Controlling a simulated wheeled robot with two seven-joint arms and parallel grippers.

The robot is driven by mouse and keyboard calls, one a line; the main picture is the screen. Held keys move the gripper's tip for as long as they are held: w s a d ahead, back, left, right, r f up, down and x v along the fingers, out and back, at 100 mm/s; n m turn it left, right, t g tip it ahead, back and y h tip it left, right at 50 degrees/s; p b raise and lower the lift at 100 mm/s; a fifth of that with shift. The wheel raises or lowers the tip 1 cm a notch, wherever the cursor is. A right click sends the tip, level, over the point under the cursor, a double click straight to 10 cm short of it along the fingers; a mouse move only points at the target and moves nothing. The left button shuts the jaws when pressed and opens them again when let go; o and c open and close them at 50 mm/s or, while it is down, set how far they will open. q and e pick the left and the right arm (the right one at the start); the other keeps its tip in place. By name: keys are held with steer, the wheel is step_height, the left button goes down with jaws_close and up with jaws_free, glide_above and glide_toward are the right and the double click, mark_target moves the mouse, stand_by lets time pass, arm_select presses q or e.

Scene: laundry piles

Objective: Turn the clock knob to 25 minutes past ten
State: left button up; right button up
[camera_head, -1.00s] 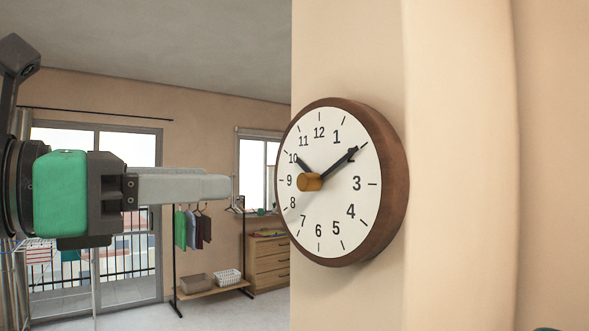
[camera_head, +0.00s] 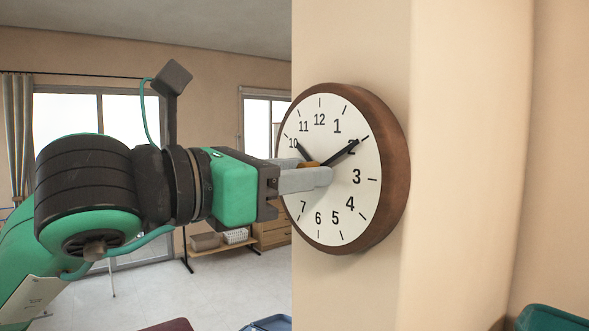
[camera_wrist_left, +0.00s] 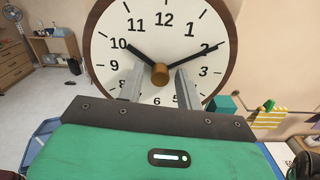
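The round wall clock (camera_head: 345,205) has a white face and a brown rim. Its short black hand points near the 10 and its long hand points at the 2. The orange-brown knob (camera_head: 310,164) is at its centre, partly hidden behind my fingers in the head view. My left gripper (camera_head: 322,176) is at the clock face. In the left wrist view, the clock (camera_wrist_left: 195,38) faces me and its knob (camera_wrist_left: 160,74) sits between the two grey fingers. The fingers are open, with a visible gap on each side of the knob. My right gripper is not in view.
The clock hangs on a beige wall (camera_head: 455,150) that runs along the right. A wooden drawer unit (camera_head: 272,235) and a low rack with baskets (camera_head: 206,241) stand at the back left. A teal object (camera_head: 550,318) shows at the lower right.

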arm_select(q)
jaws_close()
arm_select(e)
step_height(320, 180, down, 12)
steer(key=b, duration=1.2)
arm_select(q)
steer(key=shift+m+b, duration=1.5)
steer(key=shift+m, duration=7.3)
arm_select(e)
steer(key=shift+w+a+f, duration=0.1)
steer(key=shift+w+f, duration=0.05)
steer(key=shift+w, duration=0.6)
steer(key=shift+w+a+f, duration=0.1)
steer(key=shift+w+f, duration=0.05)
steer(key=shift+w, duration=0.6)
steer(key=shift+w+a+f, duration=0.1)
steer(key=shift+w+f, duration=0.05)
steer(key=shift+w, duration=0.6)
arm_select(q)
steer(key=shift+m, duration=0.3)
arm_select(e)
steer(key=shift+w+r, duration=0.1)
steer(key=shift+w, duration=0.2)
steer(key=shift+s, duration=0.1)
